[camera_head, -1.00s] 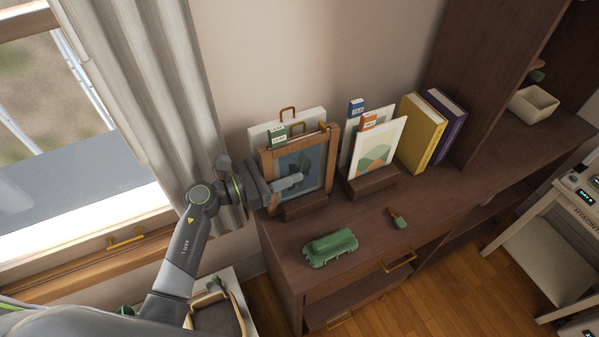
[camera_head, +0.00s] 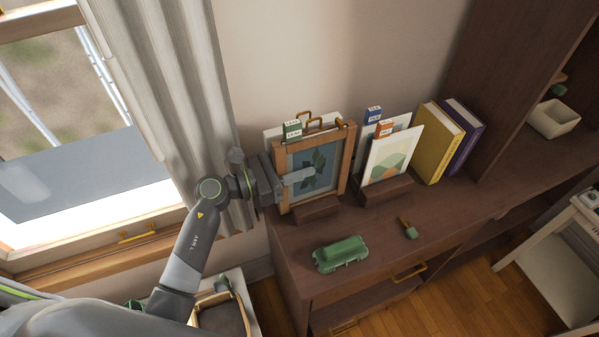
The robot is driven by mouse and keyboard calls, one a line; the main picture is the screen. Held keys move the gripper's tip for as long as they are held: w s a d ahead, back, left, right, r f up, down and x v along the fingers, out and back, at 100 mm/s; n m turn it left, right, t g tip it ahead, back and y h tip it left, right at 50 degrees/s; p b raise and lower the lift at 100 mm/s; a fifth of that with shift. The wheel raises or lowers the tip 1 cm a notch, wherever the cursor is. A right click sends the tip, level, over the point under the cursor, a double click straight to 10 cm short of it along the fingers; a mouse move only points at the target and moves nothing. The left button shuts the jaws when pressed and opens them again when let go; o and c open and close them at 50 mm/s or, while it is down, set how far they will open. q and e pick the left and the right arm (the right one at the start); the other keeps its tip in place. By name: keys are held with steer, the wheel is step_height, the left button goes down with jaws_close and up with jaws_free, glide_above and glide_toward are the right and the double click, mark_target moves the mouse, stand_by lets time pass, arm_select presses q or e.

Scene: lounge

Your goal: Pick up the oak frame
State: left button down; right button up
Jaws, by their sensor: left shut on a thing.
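The oak frame (camera_head: 347,163) has a light brown wooden border around a dark blue picture with leaf shapes. It stands nearly upright in a dark wooden stand (camera_head: 316,208) on the left end of the brown cabinet. My left gripper (camera_head: 298,177) is shut on the oak frame at its left side, with one finger across the front of the picture. The other finger is hidden behind the frame. I cannot tell whether the frame's lower edge has left the stand. My right gripper is not in view.
A white card with a green tag (camera_head: 292,129) stands behind the frame. To the right are a picture card (camera_head: 393,155) in another stand, a yellow book (camera_head: 437,143) and a purple book (camera_head: 465,136). A green case (camera_head: 341,254) and a small brush-like thing (camera_head: 409,229) lie in front.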

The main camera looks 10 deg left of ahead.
mark_target(299, 121)
arm_select(q)
step_height(299, 121, up, 16)
steer(key=shift+f+b, duration=0.15)
steer(key=shift+b, duration=0.15)
stand_by(1.0)
